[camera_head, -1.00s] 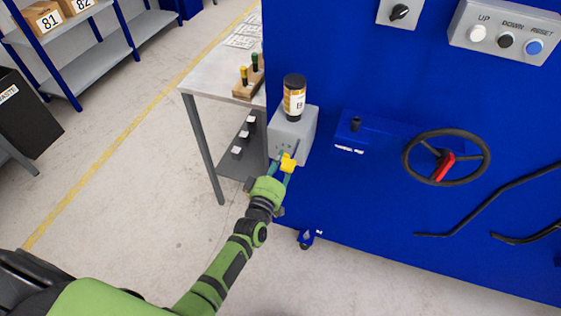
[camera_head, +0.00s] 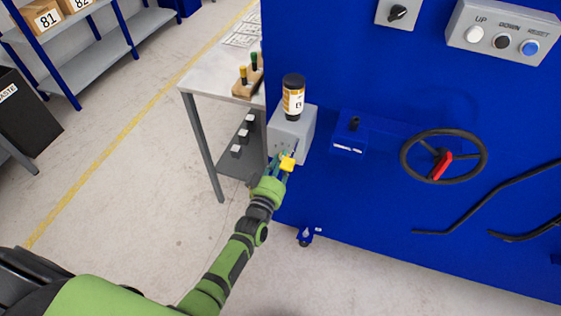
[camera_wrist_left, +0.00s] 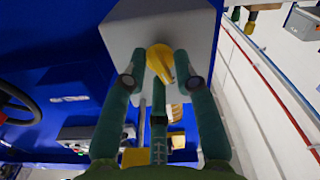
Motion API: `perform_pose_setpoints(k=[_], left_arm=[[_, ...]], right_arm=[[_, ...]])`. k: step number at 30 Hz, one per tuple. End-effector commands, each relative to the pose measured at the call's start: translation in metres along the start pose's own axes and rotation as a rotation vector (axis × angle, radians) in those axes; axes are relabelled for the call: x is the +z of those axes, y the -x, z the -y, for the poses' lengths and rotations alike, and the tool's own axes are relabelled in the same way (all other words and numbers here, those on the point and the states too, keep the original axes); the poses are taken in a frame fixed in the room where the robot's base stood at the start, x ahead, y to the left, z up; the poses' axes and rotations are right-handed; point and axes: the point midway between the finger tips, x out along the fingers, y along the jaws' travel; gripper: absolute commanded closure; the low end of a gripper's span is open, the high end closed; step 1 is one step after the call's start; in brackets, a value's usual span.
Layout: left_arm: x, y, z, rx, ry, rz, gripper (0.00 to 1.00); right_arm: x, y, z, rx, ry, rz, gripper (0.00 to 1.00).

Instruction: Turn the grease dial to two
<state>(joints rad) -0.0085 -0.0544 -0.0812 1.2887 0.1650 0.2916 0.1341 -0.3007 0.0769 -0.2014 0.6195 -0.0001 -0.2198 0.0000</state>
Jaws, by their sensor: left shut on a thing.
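The grease dial is a yellow knob (camera_wrist_left: 160,60) on the face of a grey box (camera_wrist_left: 190,20) in the left wrist view. Its narrow end points down and slightly right there. The grey box (camera_head: 284,132) also shows in the head view, fixed to the blue machine, with a dark labelled bottle (camera_head: 293,98) upright on top. My left gripper (camera_wrist_left: 161,82) is shut on the dial, one finger on each side. In the head view my left gripper (camera_head: 281,158) hides the dial's face, and its number marks cannot be read. My right gripper is not in view.
The blue machine front (camera_head: 350,205) carries a black handwheel (camera_head: 444,157) with a red handle and a button panel (camera_head: 505,35). A metal table (camera_head: 205,80) with a wooden holder stands left of the box.

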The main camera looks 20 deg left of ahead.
Motion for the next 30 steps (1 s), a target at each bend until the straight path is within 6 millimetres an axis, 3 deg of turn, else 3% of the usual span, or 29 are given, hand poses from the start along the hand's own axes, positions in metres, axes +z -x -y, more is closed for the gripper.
perform_pose_setpoints(k=[7, 8, 20, 23, 30], left_arm=[[-0.003, -0.002, -0.004, 0.007, 0.002, -0.008, 1.00], [-0.003, -0.002, -0.004, 0.007, 0.002, -0.008, 0.59], [0.000, 0.004, -0.001, 0.002, 0.002, -0.001, 0.59], [0.001, 0.016, -0.001, 0.001, 0.002, 0.000, 0.59], [0.000, 0.066, -0.002, 0.002, 0.001, 0.000, 0.59]], right_arm=[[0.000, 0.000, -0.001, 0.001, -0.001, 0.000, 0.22], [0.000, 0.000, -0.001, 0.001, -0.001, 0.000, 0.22], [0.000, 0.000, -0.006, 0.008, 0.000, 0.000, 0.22], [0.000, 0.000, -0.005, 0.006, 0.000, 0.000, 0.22], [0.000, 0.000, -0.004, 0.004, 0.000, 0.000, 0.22]])
